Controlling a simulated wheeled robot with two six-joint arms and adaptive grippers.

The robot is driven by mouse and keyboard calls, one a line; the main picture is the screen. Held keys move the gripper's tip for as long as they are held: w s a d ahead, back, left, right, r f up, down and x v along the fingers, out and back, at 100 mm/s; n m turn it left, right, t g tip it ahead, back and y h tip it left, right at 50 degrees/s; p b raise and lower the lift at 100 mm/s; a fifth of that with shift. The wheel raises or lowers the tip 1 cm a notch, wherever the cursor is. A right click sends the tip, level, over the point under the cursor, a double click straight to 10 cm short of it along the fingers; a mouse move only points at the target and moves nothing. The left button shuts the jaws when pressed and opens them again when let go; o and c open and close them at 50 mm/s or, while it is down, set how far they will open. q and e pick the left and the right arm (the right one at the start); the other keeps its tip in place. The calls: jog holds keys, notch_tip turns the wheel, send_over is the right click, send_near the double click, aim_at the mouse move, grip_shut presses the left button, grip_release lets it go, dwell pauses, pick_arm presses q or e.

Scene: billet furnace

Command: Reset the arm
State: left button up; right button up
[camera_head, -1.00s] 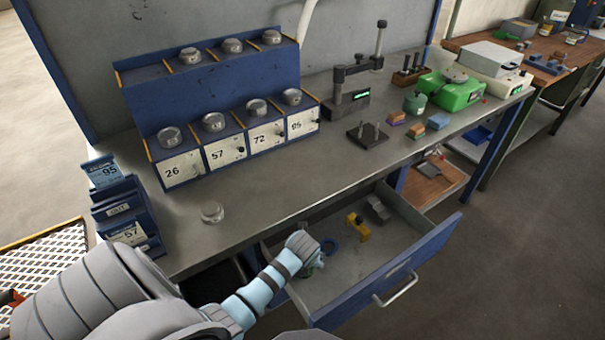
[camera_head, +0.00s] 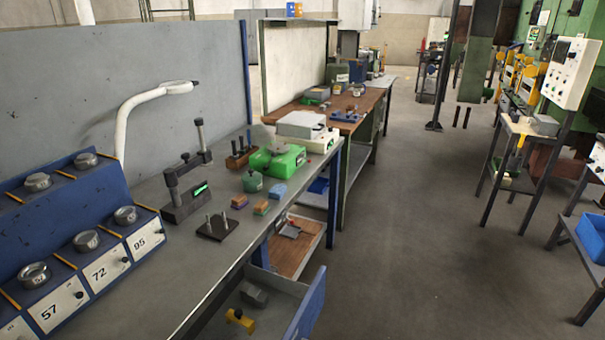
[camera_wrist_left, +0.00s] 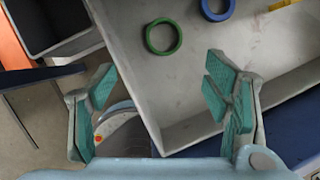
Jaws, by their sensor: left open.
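My left gripper (camera_wrist_left: 160,100) shows in the left wrist view with its two teal-padded fingers spread wide and nothing between them. It hangs over the front edge of the open drawer (camera_wrist_left: 200,75). A green ring (camera_wrist_left: 163,37) and a blue ring (camera_wrist_left: 217,9) lie on the drawer floor, beyond the fingertips and apart from them. Neither arm shows in the head view. My right gripper is in no view.
The open drawer (camera_head: 306,304) juts from the bench in the head view, with a yellow piece (camera_head: 240,320) inside. Open floor (camera_head: 410,240) lies to the right.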

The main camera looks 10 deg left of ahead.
pick_arm(q)
jog(key=s+d+r+n+h, duration=0.1)
jog(key=s+d+r+n, duration=0.2)
jog(key=s+n, duration=0.7)
jog(key=s+d+r+n+h, duration=0.1)
jog(key=s+d+r+n, duration=0.4)
jog(key=n, duration=0.9)
jog(key=s+a+f+n+g, duration=0.1)
jog(key=s+a+f, duration=0.1)
jog(key=f, duration=0.9)
jog(key=s+a+f, duration=0.1)
jog(key=a+f, duration=0.1)
jog(key=f, duration=0.9)
jog(key=s+f+g, duration=0.1)
jog(key=s+f, duration=1)
jog(key=s, duration=0.2)
jog(key=shift+s+a+f, duration=0.25)
jog(key=shift+a, duration=0.2)
